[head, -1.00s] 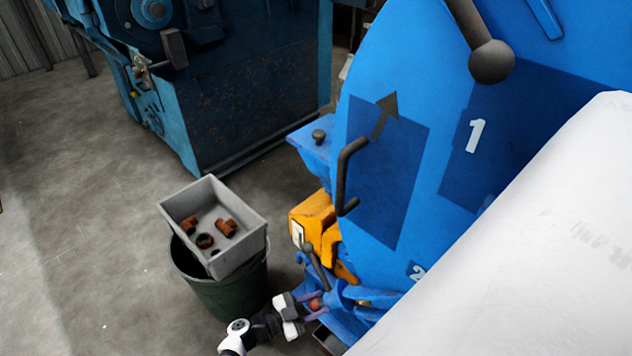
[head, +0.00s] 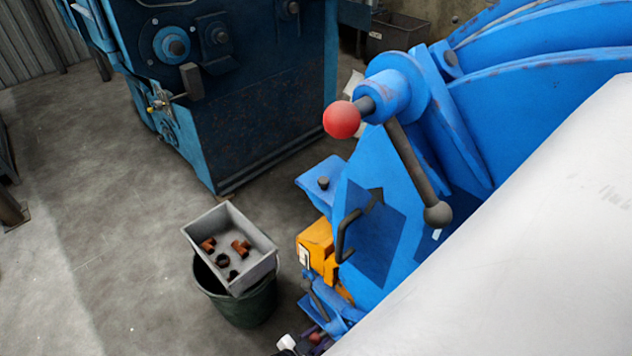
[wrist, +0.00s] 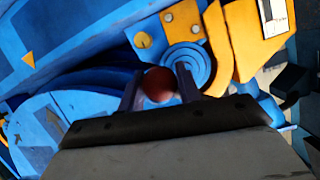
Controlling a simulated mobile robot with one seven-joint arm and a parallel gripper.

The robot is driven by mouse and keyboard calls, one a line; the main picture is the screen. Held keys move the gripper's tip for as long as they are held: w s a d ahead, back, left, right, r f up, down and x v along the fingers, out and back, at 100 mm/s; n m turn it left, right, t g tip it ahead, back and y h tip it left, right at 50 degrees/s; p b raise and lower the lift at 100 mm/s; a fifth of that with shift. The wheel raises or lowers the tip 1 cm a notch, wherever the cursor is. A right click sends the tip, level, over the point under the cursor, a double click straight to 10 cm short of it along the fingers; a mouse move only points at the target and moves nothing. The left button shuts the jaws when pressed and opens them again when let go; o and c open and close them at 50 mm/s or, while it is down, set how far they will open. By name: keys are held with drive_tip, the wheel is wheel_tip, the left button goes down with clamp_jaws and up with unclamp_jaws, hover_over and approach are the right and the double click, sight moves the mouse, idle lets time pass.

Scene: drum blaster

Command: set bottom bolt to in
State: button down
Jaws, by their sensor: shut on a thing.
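The bottom bolt shows by its round red knob (wrist: 158,85), which sits between the two fingers of my gripper (wrist: 159,80) in the wrist view. My gripper is shut on this knob. In the head view the knob (head: 316,338) is small, low on the blue machine near the bottom edge of the picture. My gripper (head: 312,341) is beside it there, mostly cut off by that edge. The bolt's shaft is hidden, so I cannot tell how far in it sits. Behind the knob in the wrist view is a blue ringed boss (wrist: 188,68).
Another red knob (head: 342,119) tops a blue boss higher up, with a dark lever (head: 415,175) below. An orange block (head: 316,243) is just above my gripper. A green bin (head: 240,305) with a grey tray (head: 258,272) stands left. A large white surface fills the right.

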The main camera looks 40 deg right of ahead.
drive_tip(key=s+a+r+p, duration=0.1)
drive_tip(key=s+r+p, duration=0.4)
drive_tip(key=p, duration=0.3)
drive_tip(key=shift+s+r+n+t+y, duration=0.3)
drive_tip(key=shift+s+r+t+y, duration=0.1)
drive_tip(key=shift+s, duration=0.15)
drive_tip(key=c, duration=1.1)
unclamp_jaws()
drive_tip(key=shift+o, duration=0.5)
drive_tip(key=shift+a, duration=0.1)
drive_tip(key=shift+w, duration=0.1)
drive_tip(key=shift+a, duration=0.1)
